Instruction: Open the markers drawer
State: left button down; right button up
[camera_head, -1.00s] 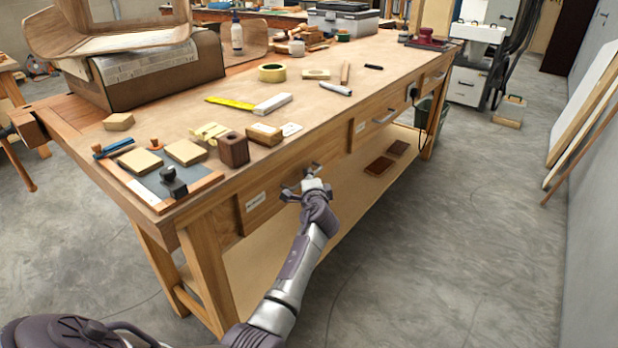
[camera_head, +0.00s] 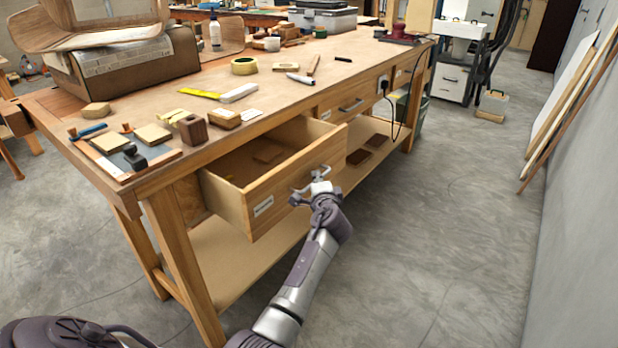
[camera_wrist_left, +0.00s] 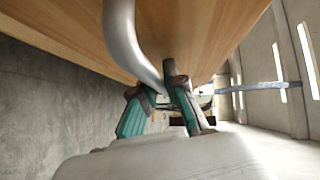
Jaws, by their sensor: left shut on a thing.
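The labelled drawer (camera_head: 240,206) at the near end of the workbench stands well out from the bench, and its inside shows from above. A small flat brown piece lies in it. A white label (camera_head: 263,206) is on its front; I cannot read the word. My left gripper (camera_head: 317,190) is shut on the drawer's metal handle (camera_head: 303,181). In the left wrist view the curved silver handle (camera_wrist_left: 122,35) runs down to between the teal-padded fingers of the gripper (camera_wrist_left: 165,95), with the wooden drawer front (camera_wrist_left: 205,30) beyond. My right gripper is not in view.
A second drawer with a handle (camera_head: 352,104) is shut farther along the bench. Tape (camera_head: 244,66), wooden blocks and tools lie on the bench top (camera_head: 190,90). A lower shelf (camera_head: 235,262) runs beneath. The concrete floor (camera_head: 440,210) to the right is clear.

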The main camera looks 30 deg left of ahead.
pick_arm(q)
jog(key=shift+s+d+b, duration=0.2)
jog(key=shift+d+b, duration=0.1)
jog(key=shift+d, duration=2.15)
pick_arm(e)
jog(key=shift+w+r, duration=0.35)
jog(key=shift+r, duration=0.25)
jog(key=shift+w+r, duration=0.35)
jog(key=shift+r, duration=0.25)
pick_arm(q)
jog(key=c, duration=1.2)
grip_release()
jog(key=f+v, duration=0.1)
jog(key=v, duration=0.6)
jog(key=shift+s+d+r, duration=0.15)
jog(key=shift+s+r, duration=0.05)
jog(key=shift+r, duration=0.3)
